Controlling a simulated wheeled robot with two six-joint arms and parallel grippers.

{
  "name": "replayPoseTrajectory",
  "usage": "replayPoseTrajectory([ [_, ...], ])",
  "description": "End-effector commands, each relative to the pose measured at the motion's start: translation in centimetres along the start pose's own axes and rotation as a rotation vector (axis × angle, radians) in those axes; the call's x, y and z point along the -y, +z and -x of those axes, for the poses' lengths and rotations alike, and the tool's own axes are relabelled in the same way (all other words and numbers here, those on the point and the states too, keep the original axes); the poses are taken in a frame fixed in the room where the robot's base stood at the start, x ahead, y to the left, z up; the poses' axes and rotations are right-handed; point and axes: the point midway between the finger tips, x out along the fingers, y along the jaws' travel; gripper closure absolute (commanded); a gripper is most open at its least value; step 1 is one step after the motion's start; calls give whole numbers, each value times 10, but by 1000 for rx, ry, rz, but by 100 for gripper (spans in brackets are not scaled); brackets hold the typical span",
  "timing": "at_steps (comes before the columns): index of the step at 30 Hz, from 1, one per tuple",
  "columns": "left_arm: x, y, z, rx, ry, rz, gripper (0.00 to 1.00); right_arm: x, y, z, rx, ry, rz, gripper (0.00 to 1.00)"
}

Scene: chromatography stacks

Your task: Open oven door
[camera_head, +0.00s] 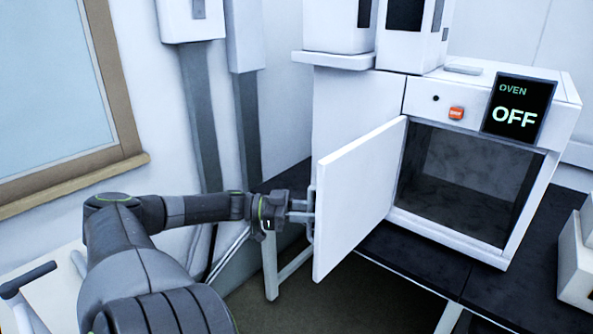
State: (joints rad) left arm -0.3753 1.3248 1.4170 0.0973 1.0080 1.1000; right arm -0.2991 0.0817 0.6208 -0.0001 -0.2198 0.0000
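The white oven (553,136) stands on the dark bench at the right, its screen (518,107) reading "OVEN OFF". Its door (356,194) stands wide open, swung out on the left side of the opening, and the dark chamber (462,183) looks empty. The door's handle (313,222) is on the free edge, turned towards the left. My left gripper (306,211) is at this handle, its fingers seeming closed around the bar; the contact is small and partly hidden. My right gripper is not in view.
A white instrument stack (340,25) stands left of and behind the oven. The black bench top (410,262) is bare in front of the oven. A white box (578,265) sits at the right edge. Grey wall posts (200,110) rise behind my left arm.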

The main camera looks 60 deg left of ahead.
Motion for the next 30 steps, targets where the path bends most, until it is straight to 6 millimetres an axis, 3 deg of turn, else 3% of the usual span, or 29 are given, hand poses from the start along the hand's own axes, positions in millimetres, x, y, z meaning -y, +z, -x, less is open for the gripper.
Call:
replayPoseTrajectory([
  [5,0,1,22,6,-2,3,70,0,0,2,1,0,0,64],
  [21,1,1,146,4,-3,-1,70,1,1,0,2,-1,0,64],
  [30,1,0,171,1,-1,-1,70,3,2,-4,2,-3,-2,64],
])
